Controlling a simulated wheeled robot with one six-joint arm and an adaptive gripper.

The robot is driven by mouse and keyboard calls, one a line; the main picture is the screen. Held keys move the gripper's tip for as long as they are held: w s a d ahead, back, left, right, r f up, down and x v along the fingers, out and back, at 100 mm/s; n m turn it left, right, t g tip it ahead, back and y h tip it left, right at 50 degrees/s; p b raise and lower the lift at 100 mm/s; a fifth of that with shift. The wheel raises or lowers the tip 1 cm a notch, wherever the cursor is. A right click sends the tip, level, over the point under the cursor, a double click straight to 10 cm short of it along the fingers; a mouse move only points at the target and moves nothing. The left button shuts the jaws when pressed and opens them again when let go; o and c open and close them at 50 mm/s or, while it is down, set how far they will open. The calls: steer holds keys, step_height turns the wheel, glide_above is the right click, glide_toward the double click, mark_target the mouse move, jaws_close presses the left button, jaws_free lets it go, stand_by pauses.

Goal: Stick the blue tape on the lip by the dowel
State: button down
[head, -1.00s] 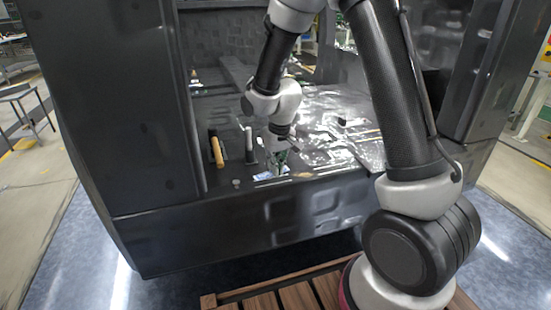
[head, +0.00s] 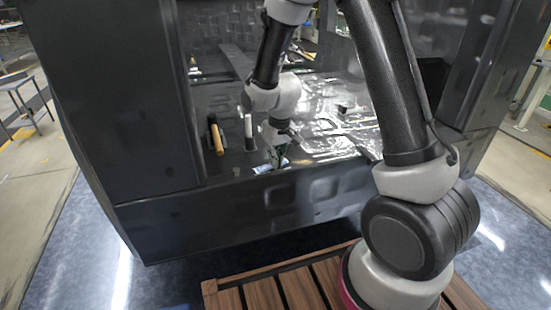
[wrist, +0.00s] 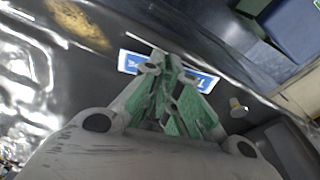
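The blue tape, a flat blue-and-white lettered strip, shows in the wrist view (wrist: 129,63) across the fingertips and sticks out on both sides of them. In the head view the tape (head: 261,169) is a small pale-blue patch at the car body's lower front lip (head: 310,178). My gripper (wrist: 166,66), with green finger pads, has its tips together at the tape and appears shut on it. In the head view my gripper (head: 278,161) points down just above the lip. A small pale peg, likely the dowel (wrist: 238,107), stands right of the fingers. Tape-to-lip contact is unclear.
A tan-handled tool (head: 216,138) and a pale upright piece (head: 248,131) stand left of my gripper inside the car body. Shiny crumpled sheeting (head: 325,125) covers the floor on the right. A dark pillar (head: 125,110) bounds the opening on the left.

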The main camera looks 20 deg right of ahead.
steer(key=shift+f, duration=0.45)
stand_by(0.8)
steer(key=c, duration=1.6)
jaws_free()
steer(key=shift+o, duration=0.2)
steer(key=o, duration=0.4)
steer(key=shift+r, duration=0.1)
steer(key=shift+r, duration=2.9)
